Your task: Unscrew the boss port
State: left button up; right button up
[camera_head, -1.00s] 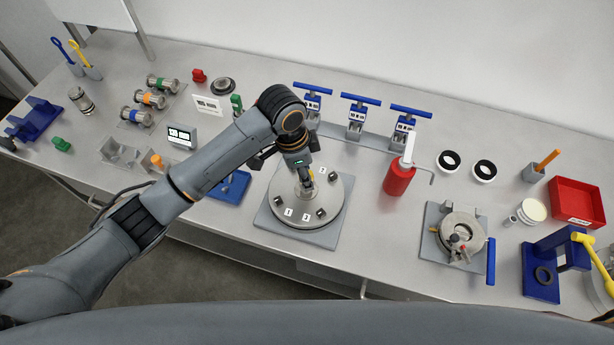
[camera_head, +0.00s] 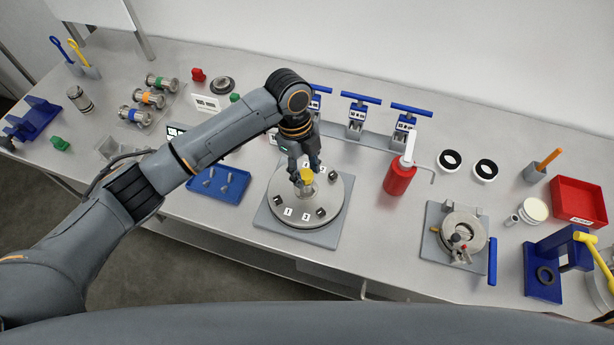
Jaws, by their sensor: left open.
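A round grey metal plate (camera_head: 283,213) with numbered labels and small dark clamps lies on a square base near the middle of the bench. A short fitting with a yellow top (camera_head: 307,175) stands upright at its centre; it looks like the boss port. My left gripper (camera_head: 304,168) points down just behind and above the fitting, with its jaws open. Its fingers overlap the yellow top's far side in the view, and I cannot tell whether they touch it. My right gripper is not in view.
A blue tray (camera_head: 203,190) with small grey cones lies left of the plate. Blue-handled clamps (camera_head: 355,118) stand behind it. A red bottle (camera_head: 399,179) stands to its right, and a round metal fixture (camera_head: 463,229) lies farther right. Bare bench shows between bottle and fixture.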

pick_arm(q)
jog(key=m+b, duration=0.1)
jog(key=m, duration=0.4)
jog(key=shift+y, duration=0.3)
jog(key=shift+d+f+m+g+b, duration=0.15)
jog(key=shift+m+g+b, duration=0.15)
jog(key=shift+m+b, duration=0.45)
jog(key=m+y, duration=0.1)
jog(key=m, duration=0.2)
jog(key=shift+m, duration=0.35)
jog(key=shift+c, duration=0.5)
grip_shut()
jog(key=shift+r, duration=0.3)
jog(key=n+p, duration=0.3)
jog(key=n, duration=0.1)
jog(key=shift+h+p, duration=0.3)
jog(key=shift+h, duration=0.1)
jog(key=shift+f+n, duration=0.15)
jog(key=shift+n, duration=0.55)
